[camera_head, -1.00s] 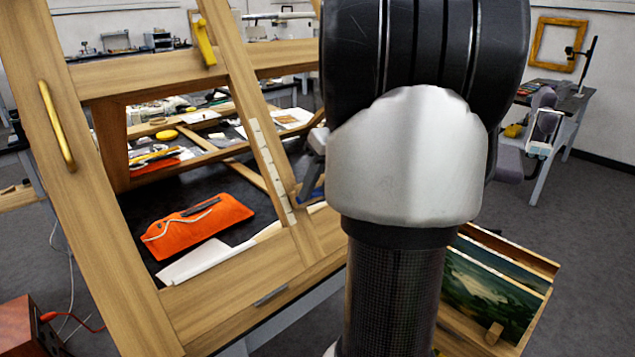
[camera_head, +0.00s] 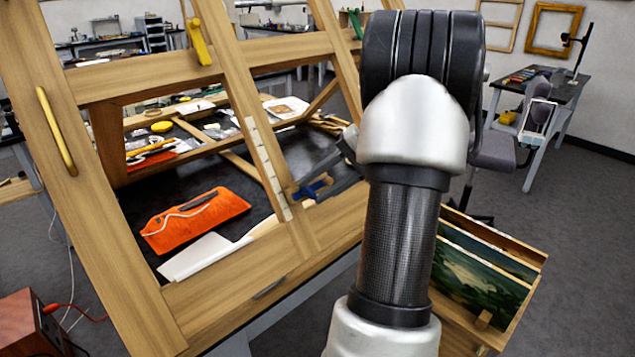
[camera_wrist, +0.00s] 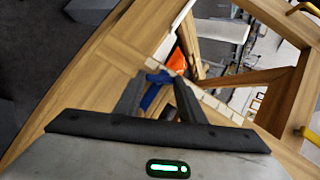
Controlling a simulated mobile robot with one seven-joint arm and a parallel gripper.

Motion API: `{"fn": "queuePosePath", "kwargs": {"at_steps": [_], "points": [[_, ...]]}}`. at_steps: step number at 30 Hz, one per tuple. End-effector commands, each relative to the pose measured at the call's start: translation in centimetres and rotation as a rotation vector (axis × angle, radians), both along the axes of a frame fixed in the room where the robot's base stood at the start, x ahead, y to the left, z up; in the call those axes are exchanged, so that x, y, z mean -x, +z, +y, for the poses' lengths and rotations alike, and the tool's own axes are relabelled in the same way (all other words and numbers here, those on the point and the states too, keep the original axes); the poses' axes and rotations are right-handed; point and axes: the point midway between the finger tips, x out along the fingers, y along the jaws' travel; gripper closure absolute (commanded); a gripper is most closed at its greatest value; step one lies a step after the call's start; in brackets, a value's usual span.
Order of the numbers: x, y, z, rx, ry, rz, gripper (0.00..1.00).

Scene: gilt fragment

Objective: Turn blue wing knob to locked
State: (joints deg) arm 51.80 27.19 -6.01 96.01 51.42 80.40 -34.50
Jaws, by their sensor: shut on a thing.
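The blue wing knob (camera_head: 311,188) sits on the wooden easel frame (camera_head: 222,293), at the lower end of the slanted bar with the pale scale strip. My gripper (camera_head: 316,184) reaches it from the right and is shut on it. In the wrist view the blue knob (camera_wrist: 154,92) shows between the two dark fingers of my gripper (camera_wrist: 158,95), with one blue wing jutting past the fingertips. The fingers hide part of the knob. I cannot read any locked mark.
A yellow handle (camera_head: 199,42) is on the upper crossbar and a brass handle (camera_head: 57,130) on the left post. An orange pouch (camera_head: 196,218) lies on the black table behind the frame. Framed paintings (camera_head: 482,275) stand at the lower right.

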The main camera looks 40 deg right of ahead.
Motion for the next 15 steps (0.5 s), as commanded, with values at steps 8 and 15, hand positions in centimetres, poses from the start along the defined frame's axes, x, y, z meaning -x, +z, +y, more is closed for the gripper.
{"fn": "queuePosePath", "kwargs": {"at_steps": [8,15], "points": [[0.32,-0.47,-0.25,-0.225,-0.143,0.019,0.86],[0.54,-0.83,-0.29,-0.418,-0.266,0.034,0.86]]}}
